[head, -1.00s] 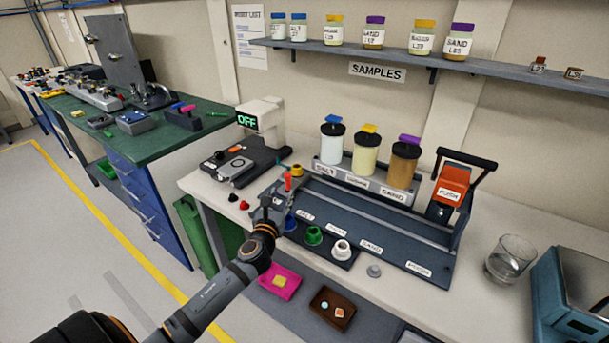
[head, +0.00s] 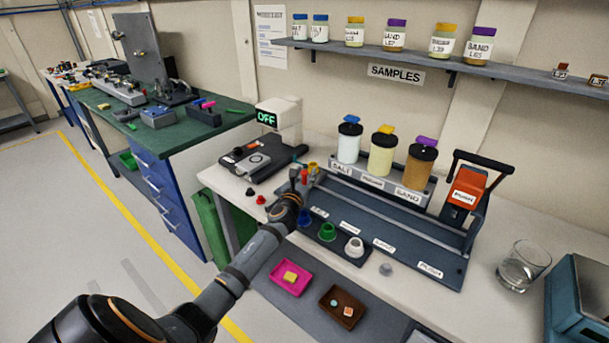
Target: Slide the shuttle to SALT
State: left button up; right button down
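The likely shuttle is an orange block (head: 466,190) under a black bar handle, at the right end of the dark slide rail (head: 395,215), by the front label that seems to read PUSH (head: 430,270). Behind the rail, a rack holds three lidded jars: a white one (head: 348,143) above the SALT label (head: 341,169), a pale yellow one (head: 382,154) and a brown one (head: 414,168) above SAND. My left gripper (head: 298,178) is at the rail's left end, far from the orange block, beside small red and yellow pieces. Its fingers are too small to read. My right gripper is out of view.
A strip in front of the rail holds blue, green (head: 327,231) and white (head: 354,247) pieces. A device reading OFF (head: 278,118) stands left. A glass beaker (head: 522,266) and teal box (head: 578,300) stand right. Pink (head: 291,277) and brown (head: 342,308) trays lie in front.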

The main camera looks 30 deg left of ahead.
pick_arm(q)
jog(key=c, duration=0.4)
grip_shut()
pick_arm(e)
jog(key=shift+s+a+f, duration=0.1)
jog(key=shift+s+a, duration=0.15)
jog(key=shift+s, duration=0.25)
